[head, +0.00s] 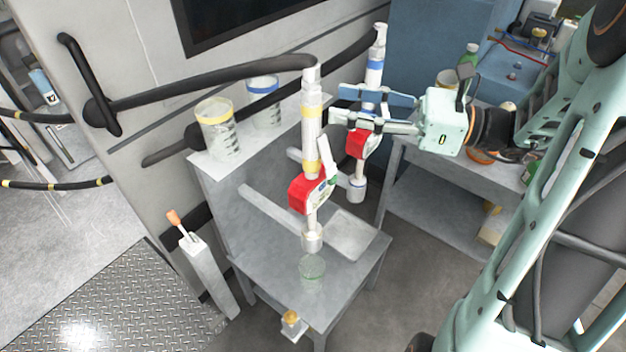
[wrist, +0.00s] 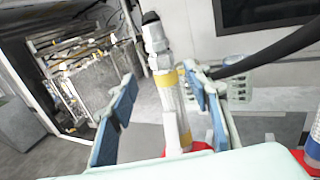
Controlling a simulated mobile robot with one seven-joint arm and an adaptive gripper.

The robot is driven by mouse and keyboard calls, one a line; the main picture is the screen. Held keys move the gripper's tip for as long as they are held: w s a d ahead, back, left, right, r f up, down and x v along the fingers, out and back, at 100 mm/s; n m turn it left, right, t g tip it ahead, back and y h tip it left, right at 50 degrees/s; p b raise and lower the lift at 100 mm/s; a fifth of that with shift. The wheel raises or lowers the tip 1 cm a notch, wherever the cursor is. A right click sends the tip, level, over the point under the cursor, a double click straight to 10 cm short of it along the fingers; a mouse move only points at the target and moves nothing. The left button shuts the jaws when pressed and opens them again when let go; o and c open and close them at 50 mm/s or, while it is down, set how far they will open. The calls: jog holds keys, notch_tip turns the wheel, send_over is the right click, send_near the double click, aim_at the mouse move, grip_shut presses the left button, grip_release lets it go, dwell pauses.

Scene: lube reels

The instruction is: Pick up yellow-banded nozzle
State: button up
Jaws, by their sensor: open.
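The yellow-banded nozzle (head: 312,138) hangs upright at the end of a black hose, with a red handle body and a metal spout pointing down. In the wrist view the same nozzle (wrist: 174,105) stands between my two blue-padded fingers, with clear space on its left. My gripper (head: 336,104) is open and comes in from the right, its fingertips close to the nozzle's upper barrel. I cannot tell whether the nozzle is inside the fingers or just beyond the tips. The gripper (wrist: 161,78) does not look closed on anything.
A blue-banded nozzle (head: 375,65) hangs close behind my fingers. A yellow-rimmed jar (head: 217,130) and a blue-rimmed jar (head: 263,105) stand on the grey shelf. A clear cup (head: 312,268) sits below the yellow-banded nozzle.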

aim_at(320, 99)
jog(key=x, duration=0.6)
jog(key=shift+w+a+f, duration=0.1)
jog(key=shift+w+a, duration=0.2)
jog(key=shift+w, duration=0.05)
grip_shut()
